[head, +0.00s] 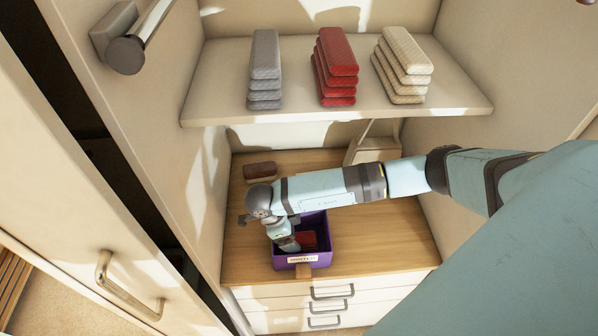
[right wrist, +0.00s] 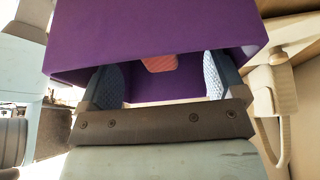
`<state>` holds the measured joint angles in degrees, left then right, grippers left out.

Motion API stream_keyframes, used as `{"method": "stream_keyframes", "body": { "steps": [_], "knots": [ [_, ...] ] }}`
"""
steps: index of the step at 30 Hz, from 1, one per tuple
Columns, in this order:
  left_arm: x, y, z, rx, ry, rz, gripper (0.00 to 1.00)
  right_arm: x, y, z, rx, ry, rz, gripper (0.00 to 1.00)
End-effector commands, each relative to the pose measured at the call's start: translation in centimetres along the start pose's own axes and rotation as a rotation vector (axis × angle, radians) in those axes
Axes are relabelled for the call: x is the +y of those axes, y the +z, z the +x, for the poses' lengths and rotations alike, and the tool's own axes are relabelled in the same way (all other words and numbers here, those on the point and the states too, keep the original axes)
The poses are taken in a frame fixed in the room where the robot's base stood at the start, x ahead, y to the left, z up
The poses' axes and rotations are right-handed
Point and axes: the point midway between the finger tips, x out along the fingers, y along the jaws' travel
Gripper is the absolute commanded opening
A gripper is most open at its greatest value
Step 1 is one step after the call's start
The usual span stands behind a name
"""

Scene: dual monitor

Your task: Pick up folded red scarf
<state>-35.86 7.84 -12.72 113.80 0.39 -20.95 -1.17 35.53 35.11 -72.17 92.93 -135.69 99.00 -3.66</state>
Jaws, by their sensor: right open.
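A stack of folded red scarves (head: 336,68) lies in the middle of the upper shelf. A red folded piece (head: 307,240) lies inside the purple box (head: 318,256), partly hidden by my arm and the box walls. My right gripper (head: 287,244) points down into the box at its left side, beside the red piece. In the right wrist view, the right gripper (right wrist: 162,80) is open, with its fingers apart and nothing between them. A small red patch (right wrist: 160,63) shows beyond the fingers, inside the purple box. My left gripper is not in view.
Grey (head: 265,70) and cream (head: 402,64) folded stacks flank the red stack on the shelf (head: 200,97). A dark red-brown item (head: 260,171) lies on the wooden surface (head: 375,240) behind the box. Cabinet walls close in both sides; drawers (head: 325,305) are below.

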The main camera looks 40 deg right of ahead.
Motion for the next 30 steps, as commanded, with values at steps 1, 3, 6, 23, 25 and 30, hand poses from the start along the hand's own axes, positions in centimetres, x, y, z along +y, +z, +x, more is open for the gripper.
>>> {"method": "stream_keyframes", "body": {
  "steps": [1,3,6,23,25,30],
  "knots": [
    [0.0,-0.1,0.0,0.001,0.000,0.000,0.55,0.1,0.0,0.3,0.000,0.001,-0.001,0.89],
    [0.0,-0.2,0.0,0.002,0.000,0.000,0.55,0.0,0.0,0.7,0.001,0.001,-0.001,0.89],
    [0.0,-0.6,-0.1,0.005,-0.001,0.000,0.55,0.0,0.0,1.8,0.001,0.001,0.000,0.89],
    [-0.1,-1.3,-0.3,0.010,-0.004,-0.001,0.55,0.0,0.0,6.0,-0.001,0.000,-0.001,0.89],
    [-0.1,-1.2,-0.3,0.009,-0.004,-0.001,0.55,0.0,0.0,6.0,-0.001,0.000,-0.001,0.89],
    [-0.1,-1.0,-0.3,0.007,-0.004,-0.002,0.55,0.0,0.1,6.2,-0.001,0.000,-0.001,0.89]
  ]
}}
